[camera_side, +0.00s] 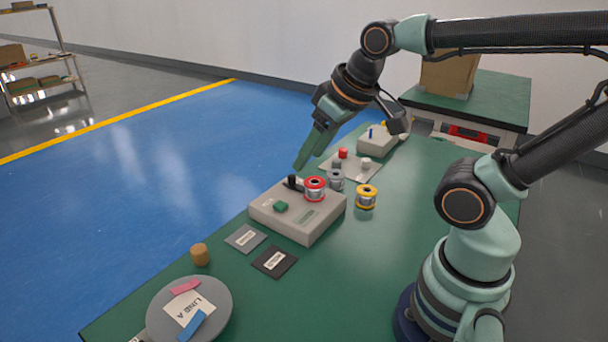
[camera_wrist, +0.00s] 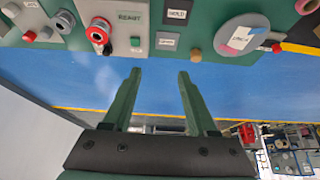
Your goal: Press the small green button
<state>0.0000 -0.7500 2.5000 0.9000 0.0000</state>
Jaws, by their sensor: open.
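The small green button (camera_side: 281,206) sits on top of a light grey control box (camera_side: 308,229) in the side view. It also shows in the wrist view (camera_wrist: 135,42), near the box's edge below a "READY" label. My gripper (camera_side: 301,164) is above the far edge of the box in the side view, apart from the button. In the wrist view my gripper (camera_wrist: 158,74) is open, with two green fingers spread and nothing between them.
A red-flanged spool (camera_side: 315,189) and a black knob (camera_side: 292,181) are on the box. A yellow spool (camera_side: 366,197) stands to its right. Two label cards (camera_side: 274,261) and a wooden cylinder (camera_side: 200,255) lie in front, near a round grey disc (camera_side: 219,299). The right of the table is clear.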

